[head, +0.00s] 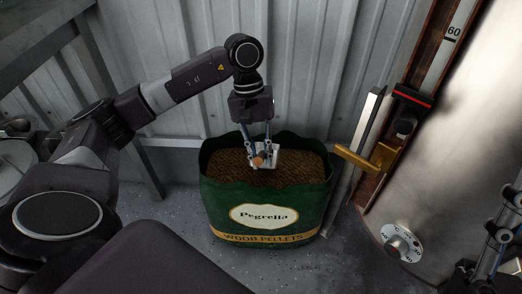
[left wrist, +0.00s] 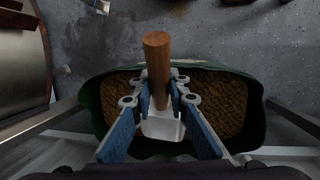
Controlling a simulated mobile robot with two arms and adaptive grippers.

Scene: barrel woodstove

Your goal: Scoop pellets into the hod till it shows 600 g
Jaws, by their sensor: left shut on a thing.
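A green bag of wood pellets (head: 265,236) stands open on the floor, full of brown pellets (head: 225,163). The pellets also show in the left wrist view (left wrist: 228,105). My left gripper (head: 262,158) is over the bag's mouth, fingers pointing down. It is shut on a scoop with a wooden handle (left wrist: 158,65) and a pale metal body (left wrist: 163,127). I cannot tell whether the scoop touches the pellets or holds any. My right gripper (head: 490,255) shows partly at the lower right edge; its fingertips are unclear. I cannot make out the hod or a weight reading.
A large pale metal cylinder (head: 455,170) with a round dial (head: 402,242) stands at right. A brass lever (head: 365,158) and a wooden board with a marked scale (head: 450,45) are beside it. A corrugated wall (head: 300,60) stands close behind the bag. Bare floor lies in front.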

